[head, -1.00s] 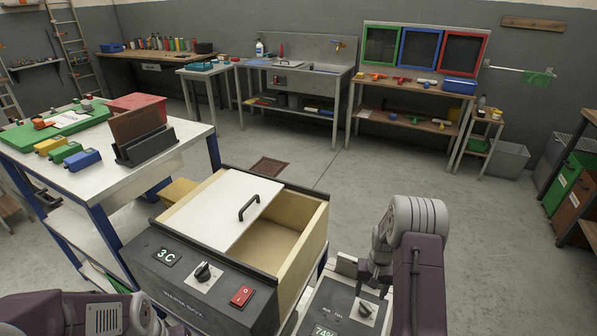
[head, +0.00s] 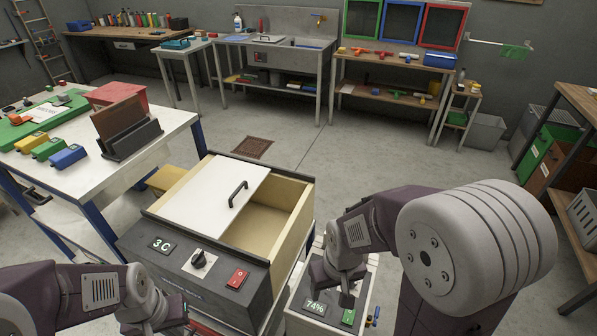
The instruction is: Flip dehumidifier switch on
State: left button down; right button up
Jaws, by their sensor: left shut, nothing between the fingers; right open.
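The dehumidifier (head: 297,318) is the grey-topped unit at the bottom centre right, with a display (head: 315,307) reading 74%. A small green switch (head: 348,317) sits right of the display; I cannot tell its position. My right gripper (head: 346,297) is open just above this panel, close to the switch, and hides the knob area. I cannot tell whether it touches the panel. My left gripper (head: 168,318) is shut and empty at the bottom edge, in front of the neighbouring box, partly cut off by the frame.
The neighbouring box (head: 138,243) has a 3C display, a knob (head: 199,260), a red switch (head: 237,278) and a half-open white lid (head: 215,197). Benches line the back wall; the floor between is clear.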

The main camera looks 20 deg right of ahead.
aim_at(349, 315)
jog(key=z, duration=1.35)
